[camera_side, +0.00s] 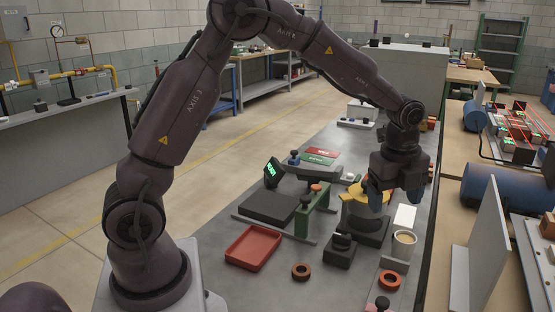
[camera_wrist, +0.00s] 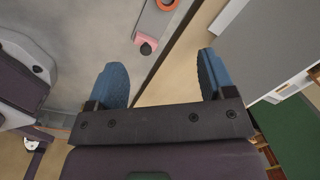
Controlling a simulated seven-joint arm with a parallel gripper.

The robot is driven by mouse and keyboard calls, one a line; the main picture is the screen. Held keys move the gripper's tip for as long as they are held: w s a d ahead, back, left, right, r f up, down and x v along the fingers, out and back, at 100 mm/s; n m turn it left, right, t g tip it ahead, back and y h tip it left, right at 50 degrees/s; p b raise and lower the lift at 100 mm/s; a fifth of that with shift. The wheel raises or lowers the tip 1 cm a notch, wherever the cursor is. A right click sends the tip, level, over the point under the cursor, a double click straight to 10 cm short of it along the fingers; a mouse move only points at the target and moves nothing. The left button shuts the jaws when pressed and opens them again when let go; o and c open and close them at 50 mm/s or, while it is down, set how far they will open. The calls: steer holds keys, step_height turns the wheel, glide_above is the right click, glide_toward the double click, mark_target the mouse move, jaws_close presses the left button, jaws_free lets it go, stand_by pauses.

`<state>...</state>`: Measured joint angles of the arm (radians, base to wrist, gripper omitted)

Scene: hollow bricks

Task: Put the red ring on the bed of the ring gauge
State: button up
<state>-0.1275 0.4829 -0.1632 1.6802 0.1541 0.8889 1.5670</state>
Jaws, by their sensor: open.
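A red-orange ring (camera_wrist: 167,4), cut off by the top edge, shows in the wrist view. My gripper (camera_side: 394,203) is open and empty, blue fingers pointing down, above and behind the red ring. In the wrist view my gripper (camera_wrist: 163,78) has its fingers wide apart with nothing between them. I cannot tell for certain which fixture is the ring gauge. A green stand (camera_side: 311,212) and a yellow-topped device (camera_side: 361,203) on a dark base stand mid-bench; my gripper partly hides the latter.
A brown ring (camera_side: 301,271) and a red tray (camera_side: 253,248) lie at the front left. A pink block with a black knob (camera_wrist: 148,43) is near the bench edge.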

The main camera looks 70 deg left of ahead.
steer(key=s+r+n+t, duration=0.2)
steer(key=s+r+n, duration=0.4)
steer(key=s+n, duration=0.3)
steer(key=s+r+n+t, duration=0.2)
steer(key=s+r+n, duration=0.4)
steer(key=s+n, duration=0.4)
steer(key=s, duration=0.5)
steer(key=shift+s+d, duration=0.4)
